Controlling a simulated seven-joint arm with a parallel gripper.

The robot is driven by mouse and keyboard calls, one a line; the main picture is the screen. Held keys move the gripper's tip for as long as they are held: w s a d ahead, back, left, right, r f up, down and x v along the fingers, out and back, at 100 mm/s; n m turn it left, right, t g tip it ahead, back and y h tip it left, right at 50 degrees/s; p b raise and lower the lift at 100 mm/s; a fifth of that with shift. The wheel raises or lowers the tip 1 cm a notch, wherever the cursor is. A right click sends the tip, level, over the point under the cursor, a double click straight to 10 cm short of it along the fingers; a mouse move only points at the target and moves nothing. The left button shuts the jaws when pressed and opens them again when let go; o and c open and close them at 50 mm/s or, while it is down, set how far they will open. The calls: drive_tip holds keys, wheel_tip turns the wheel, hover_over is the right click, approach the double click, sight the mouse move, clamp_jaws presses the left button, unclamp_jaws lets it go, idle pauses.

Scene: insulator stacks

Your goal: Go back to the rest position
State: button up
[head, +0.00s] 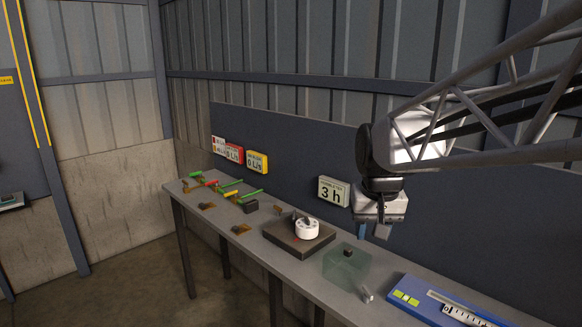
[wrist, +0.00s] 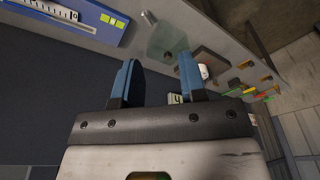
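My gripper (head: 372,230) hangs in the air above the right part of the bench, close to the dark back panel in the head view. In the wrist view its two blue fingers (wrist: 160,82) stand wide apart with nothing between them. The gripper is open and touches nothing that I can see. My arm comes in from the right edge of the head view.
Below lie a translucent greenish block (head: 346,268), a dark plate (head: 282,238) with a white round part (head: 306,228), and a blue device (head: 425,300). Several coloured-handled tools (head: 235,190) lie at the bench's far end.

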drive_tip(key=s+d+f, duration=0.1)
drive_tip(key=s+f, duration=0.2)
drive_tip(key=s, duration=0.7)
drive_tip(key=s+d+f, duration=0.1)
drive_tip(key=s+f, duration=0.3)
drive_tip(key=s, duration=0.6)
drive_tip(key=shift+s+f+t, duration=0.15)
drive_tip(key=shift+s+t, duration=0.15)
drive_tip(key=shift+s, duration=0.05)
